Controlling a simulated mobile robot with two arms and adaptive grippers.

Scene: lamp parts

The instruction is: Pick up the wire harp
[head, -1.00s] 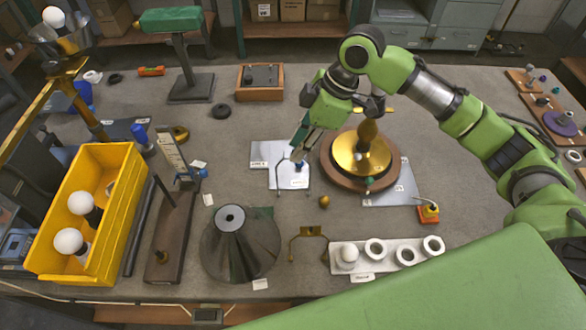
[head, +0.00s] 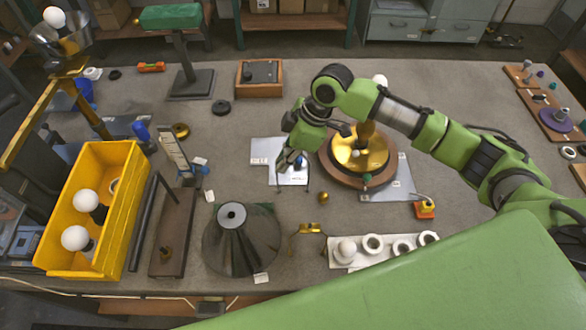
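The thin dark wire harp (head: 307,183) lies on a light grey sheet (head: 272,151) left of the brass lamp base. Only its lower ends show clearly; the rest is hidden under my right gripper (head: 290,164). The gripper points down over the harp, with its fingertips low above the sheet. The fingers are small and dark here, and I cannot tell whether they are spread, closed or touching the wire. A small blue part (head: 299,163) shows beside the fingertips. My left gripper is not in view.
The brass lamp base (head: 356,152) on its round wooden plinth stands close to the right of my gripper. A brass bracket (head: 306,232), a white socket tray (head: 345,264) and a dark cone shade (head: 241,240) are nearer. A yellow bin (head: 122,205) stands left.

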